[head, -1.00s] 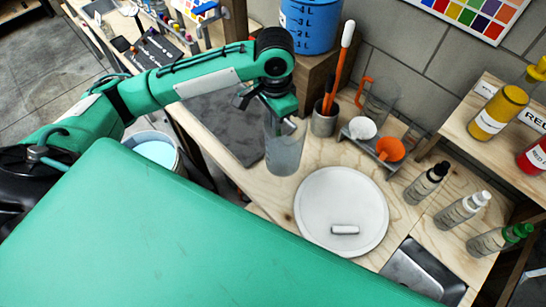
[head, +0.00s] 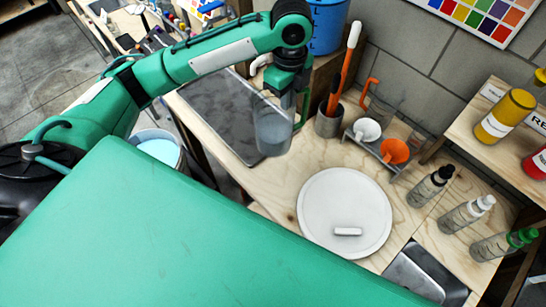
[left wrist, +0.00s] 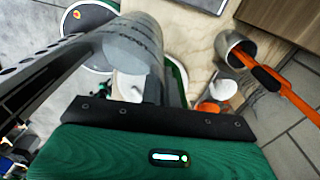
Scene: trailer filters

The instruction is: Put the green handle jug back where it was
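The green handle jug is a clear, see-through beaker (head: 272,132) with a green handle (head: 303,108) on its right side in the head view. My left gripper (head: 287,88) is at the jug's upper part and appears shut on it; the fingertips are partly hidden. The jug hangs over the wooden bench, near the right edge of a dark grey mat (head: 205,105). In the left wrist view the clear jug wall (left wrist: 135,45) fills the upper middle, with the green handle (left wrist: 180,75) to its right. My right gripper is not in view.
Right of the jug stand a metal cup (head: 328,122) with orange tools and a rack with a white funnel (head: 367,129) and an orange funnel (head: 395,151). An orange-handled clear jug (head: 372,95) is behind. A round white lid (head: 345,205) lies in front. Several bottles stand at right.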

